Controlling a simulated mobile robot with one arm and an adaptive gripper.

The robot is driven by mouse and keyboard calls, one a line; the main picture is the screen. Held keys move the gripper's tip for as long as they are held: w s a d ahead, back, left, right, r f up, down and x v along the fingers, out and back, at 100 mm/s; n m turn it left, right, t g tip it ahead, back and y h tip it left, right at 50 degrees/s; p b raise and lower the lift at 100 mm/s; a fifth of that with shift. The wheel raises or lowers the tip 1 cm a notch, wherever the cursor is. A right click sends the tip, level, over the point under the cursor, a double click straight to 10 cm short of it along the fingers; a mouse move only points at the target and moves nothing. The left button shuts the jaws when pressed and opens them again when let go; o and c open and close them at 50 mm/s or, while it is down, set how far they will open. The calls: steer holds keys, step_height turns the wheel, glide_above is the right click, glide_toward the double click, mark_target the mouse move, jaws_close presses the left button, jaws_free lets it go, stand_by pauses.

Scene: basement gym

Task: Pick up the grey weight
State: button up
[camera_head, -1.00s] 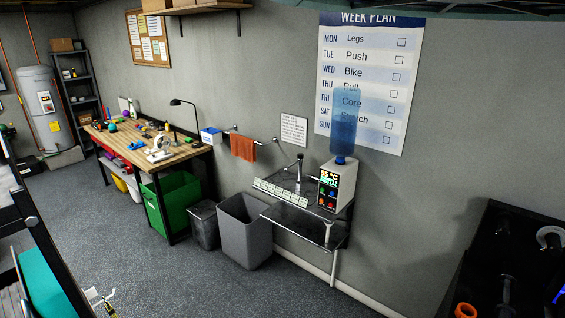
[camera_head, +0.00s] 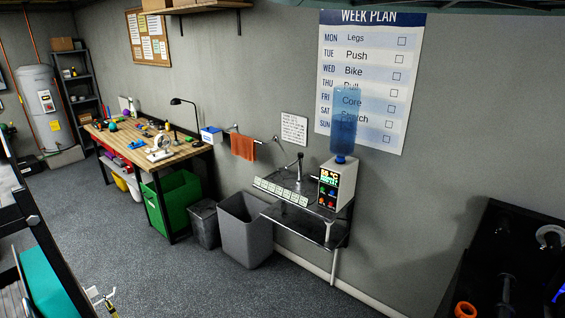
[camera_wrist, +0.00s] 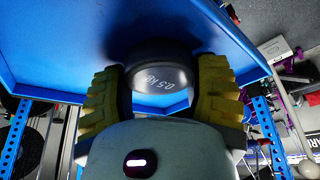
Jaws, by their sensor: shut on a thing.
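In the wrist view, the grey weight (camera_wrist: 160,76) is a dark grey rounded piece marked "0.5 KG". My gripper (camera_wrist: 160,88) has yellow ridged fingers on both sides of it, shut on the weight. A blue surface with a raised edge (camera_wrist: 230,38) lies right behind and around the weight. I cannot tell whether the weight still touches that surface. In the head view I make out neither the weight nor my gripper.
Blue perforated posts (camera_wrist: 268,125) stand below the blue surface in the wrist view. In the head view, a workbench (camera_head: 180,153), a green bin (camera_head: 172,205), a grey bin (camera_head: 245,230) and a sink unit (camera_head: 300,228) line the wall. Grey floor is open at the centre-left.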

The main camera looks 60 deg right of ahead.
steer(key=shift+c, duration=1.1)
steer(key=shift+r, duration=0.1)
steer(key=shift+w+r, duration=0.1)
steer(key=shift+r, duration=4.8)
